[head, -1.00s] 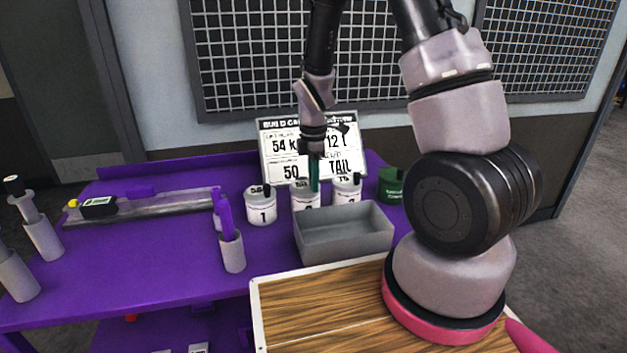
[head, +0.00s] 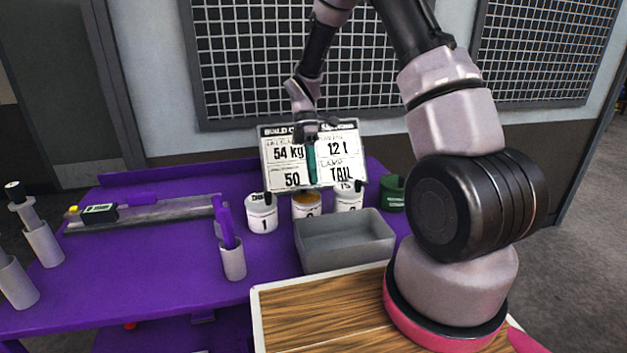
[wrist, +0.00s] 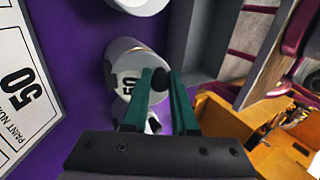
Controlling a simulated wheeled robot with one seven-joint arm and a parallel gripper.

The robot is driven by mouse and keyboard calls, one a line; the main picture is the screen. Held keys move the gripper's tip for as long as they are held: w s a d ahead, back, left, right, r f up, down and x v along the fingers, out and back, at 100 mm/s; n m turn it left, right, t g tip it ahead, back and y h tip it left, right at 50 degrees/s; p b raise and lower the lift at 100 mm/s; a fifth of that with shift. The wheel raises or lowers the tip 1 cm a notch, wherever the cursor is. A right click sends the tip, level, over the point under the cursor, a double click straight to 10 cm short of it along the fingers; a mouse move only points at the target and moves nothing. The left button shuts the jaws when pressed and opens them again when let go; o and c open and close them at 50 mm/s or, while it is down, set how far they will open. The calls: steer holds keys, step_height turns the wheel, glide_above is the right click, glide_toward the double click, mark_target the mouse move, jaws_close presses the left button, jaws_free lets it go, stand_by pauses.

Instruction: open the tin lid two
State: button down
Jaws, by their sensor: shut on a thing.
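Tin two (head: 307,212) stands in the middle of a row of three white tins, its top uncovered and orange contents showing. My gripper (head: 312,184) is above and just behind it, green fingers pointing down. In the head view the lid is hard to pick out against the white board.
Tin one (head: 262,215) and tin three (head: 348,200) stand close on either side, covered. A grey tray (head: 345,252) is in front, a green container (head: 392,193) to the right. A white sign board (head: 275,160) stands behind. The purple bench (head: 150,255) has free room at left.

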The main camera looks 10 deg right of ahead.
steer(key=w+g, duration=0.2)
steer(key=shift+r+g, duration=0.35)
steer(key=shift+g, duration=0.05)
steer(key=shift+w+r+g, duration=0.15)
steer(key=shift+w+g, duration=0.4)
steer(key=shift+g, duration=0.35)
steer(key=shift+w+r+g, duration=0.15)
steer(key=shift+w+g, duration=0.35)
steer(key=shift+g, duration=0.4)
steer(key=c, duration=0.7)
jaws_free()
steer(key=v, duration=0.7)
steer(key=shift+w, duration=0.3)
steer(key=shift+r, duration=0.1)
